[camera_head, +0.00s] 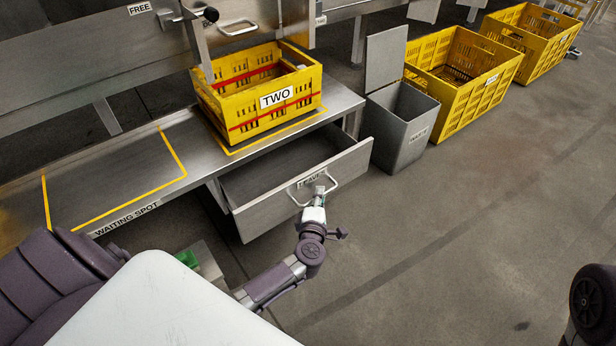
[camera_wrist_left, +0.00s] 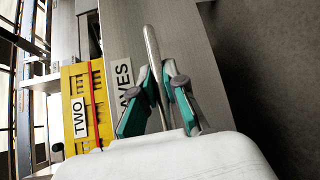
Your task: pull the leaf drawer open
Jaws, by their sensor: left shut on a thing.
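The leaf drawer (camera_head: 252,214) under the steel bench is pulled well out, and its empty-looking inside shows. Its front carries a label reading LEAVES, partly covered, and a bar handle (camera_head: 333,186). My left gripper (camera_head: 319,192) is at the handle, shut on it. In the left wrist view the handle (camera_wrist_left: 151,45) runs between the two green-padded fingers of my left gripper (camera_wrist_left: 156,88). The drawer front (camera_wrist_left: 185,45) lies just behind it. My right gripper is not seen; only a dark rounded part shows at the lower right of the head view.
A yellow crate marked TWO (camera_head: 244,113) stands on the bench above the drawer. A grey lidded bin (camera_head: 408,135) is right of the drawer, with yellow crates (camera_head: 480,100) beyond. The waiting spot (camera_head: 105,185) on the bench is empty. Floor at right is clear.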

